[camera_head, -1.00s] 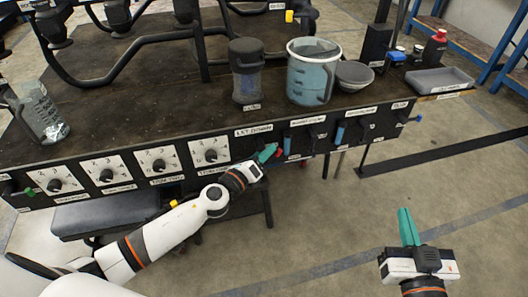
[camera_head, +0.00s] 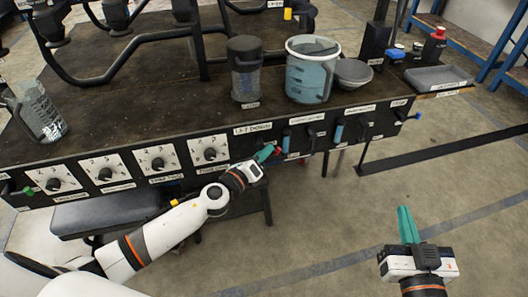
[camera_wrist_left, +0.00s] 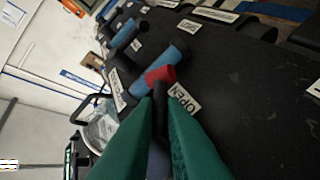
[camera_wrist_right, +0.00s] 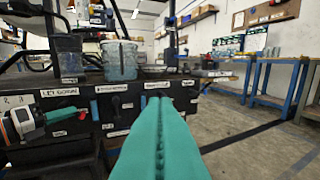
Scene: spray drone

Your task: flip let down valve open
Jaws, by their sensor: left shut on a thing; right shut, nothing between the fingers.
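The let down valve is on the bench's black front panel, under the LET DOWN label (camera_head: 253,129). Its red-tipped handle (camera_wrist_left: 160,75) shows in the left wrist view, close to an OPEN label (camera_wrist_left: 184,101). My left gripper (camera_head: 266,153) is at the valve, its green fingers closed around the dark part of the handle just behind the red tip. The fingers hide much of the handle. My right gripper (camera_head: 407,222) is shut and empty, out over the floor to the right, apart from the bench.
Blue-handled valves (camera_head: 339,132) sit on the panel to the right of the let down valve; several dials (camera_head: 210,154) are to its left. A jug (camera_head: 308,75), a dark-lidded container (camera_head: 245,72) and a grey tray (camera_head: 438,80) stand on the bench. Floor around my right gripper is clear.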

